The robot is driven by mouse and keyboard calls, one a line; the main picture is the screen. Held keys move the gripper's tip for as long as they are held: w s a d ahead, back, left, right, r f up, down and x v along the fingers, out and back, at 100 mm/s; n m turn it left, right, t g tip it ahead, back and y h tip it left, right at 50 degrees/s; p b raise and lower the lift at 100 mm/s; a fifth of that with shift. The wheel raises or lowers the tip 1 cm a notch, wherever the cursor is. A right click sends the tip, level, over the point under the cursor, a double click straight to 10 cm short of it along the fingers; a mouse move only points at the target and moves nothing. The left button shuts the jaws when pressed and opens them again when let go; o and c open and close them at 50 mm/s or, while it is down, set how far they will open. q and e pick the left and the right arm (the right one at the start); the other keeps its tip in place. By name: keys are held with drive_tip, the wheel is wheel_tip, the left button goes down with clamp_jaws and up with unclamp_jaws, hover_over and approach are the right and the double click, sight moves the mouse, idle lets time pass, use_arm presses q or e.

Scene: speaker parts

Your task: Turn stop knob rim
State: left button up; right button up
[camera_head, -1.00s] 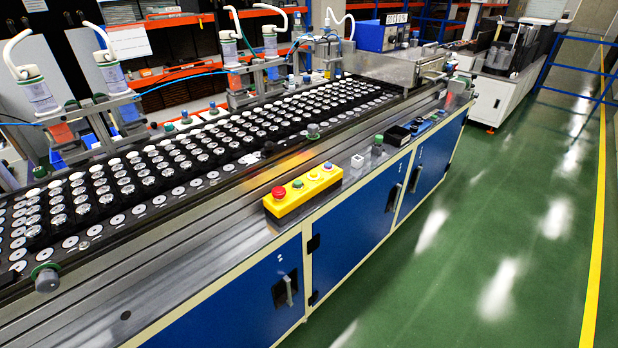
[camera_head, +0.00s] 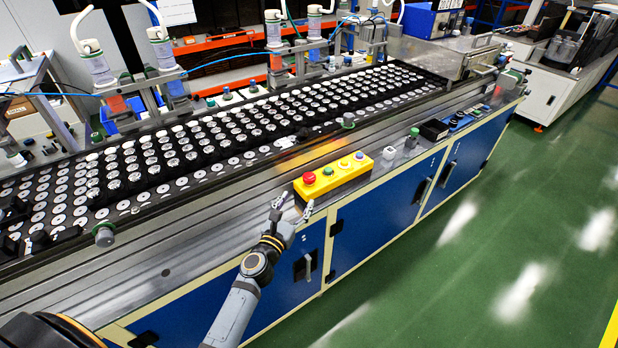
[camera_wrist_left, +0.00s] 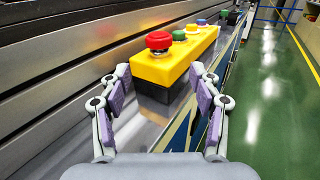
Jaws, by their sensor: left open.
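The red stop knob (camera_head: 309,178) sits on the left end of a yellow control box (camera_head: 338,186) on the steel ledge of the line. In the left wrist view the knob (camera_wrist_left: 159,41) is a round red cap on top of the box, near the box's closest end. My left gripper (camera_head: 294,206) is open and empty, just short of the box's near end. In the left wrist view its two fingers (camera_wrist_left: 160,98) stand apart below and in front of the box, with the knob ahead between them. My right gripper is not in view.
Green, yellow and blue buttons (camera_head: 344,166) share the box. A tray bed of several round speaker parts (camera_head: 200,150) runs behind it. Green floor (camera_head: 480,260) is open in front of the blue cabinets.

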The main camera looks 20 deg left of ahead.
sight(307, 184)
use_arm(q)
drive_tip(key=shift+w+r, duration=0.1)
drive_tip(key=shift+w, duration=0.05)
drive_tip(key=w, duration=1)
drive_tip(key=shift+w+d, duration=0.1)
drive_tip(key=shift+d, duration=0.25)
